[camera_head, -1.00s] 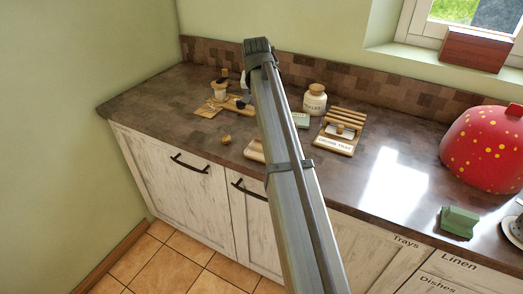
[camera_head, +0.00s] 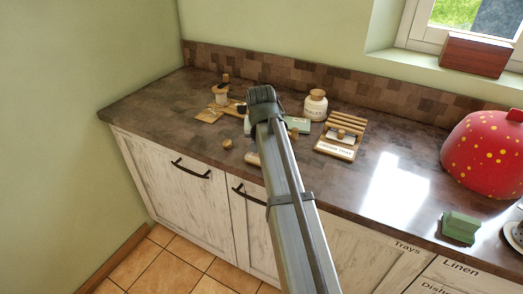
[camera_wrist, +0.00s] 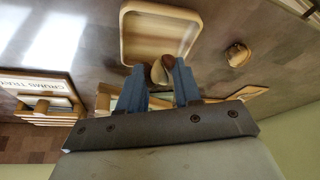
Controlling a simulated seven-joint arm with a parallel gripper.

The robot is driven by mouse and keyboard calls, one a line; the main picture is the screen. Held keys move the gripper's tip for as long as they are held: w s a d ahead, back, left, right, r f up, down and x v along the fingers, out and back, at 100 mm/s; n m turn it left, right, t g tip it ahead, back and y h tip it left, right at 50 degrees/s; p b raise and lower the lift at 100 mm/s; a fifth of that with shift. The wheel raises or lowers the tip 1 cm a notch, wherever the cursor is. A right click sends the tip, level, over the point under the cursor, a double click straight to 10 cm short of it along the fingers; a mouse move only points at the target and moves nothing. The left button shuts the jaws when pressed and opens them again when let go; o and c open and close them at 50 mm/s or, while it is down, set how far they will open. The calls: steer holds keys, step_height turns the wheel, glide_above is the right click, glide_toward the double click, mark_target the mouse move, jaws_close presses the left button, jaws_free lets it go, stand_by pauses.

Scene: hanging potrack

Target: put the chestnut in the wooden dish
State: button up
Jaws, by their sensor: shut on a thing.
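The chestnut (camera_wrist: 158,73), tan and brown, is held between the two blue fingertips of my gripper (camera_wrist: 159,69) in the wrist view. The wooden dish (camera_wrist: 128,38), a pale square with rounded corners and a raised rim, lies just beyond the fingertips. The chestnut overlaps the dish's near edge in this view; its height above the dish cannot be told. In the head view my arm hides the fingers and chestnut, and only a left part of the dish (camera_head: 252,158) shows near the counter's front edge.
A small round brown object (camera_wrist: 238,54) stands beside the dish; it also shows in the head view (camera_head: 227,144). A slatted crumb tray (camera_head: 345,125) and a white jar (camera_head: 315,105) stand to the right. A wooden board (camera_head: 209,116) lies at the back left.

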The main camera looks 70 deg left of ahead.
steer(key=shift+f, duration=1.9)
steer(key=shift+f, duration=0.15)
steer(key=o, duration=0.8)
steer(key=v, duration=1.2)
steer(key=shift+r, duration=0.25)
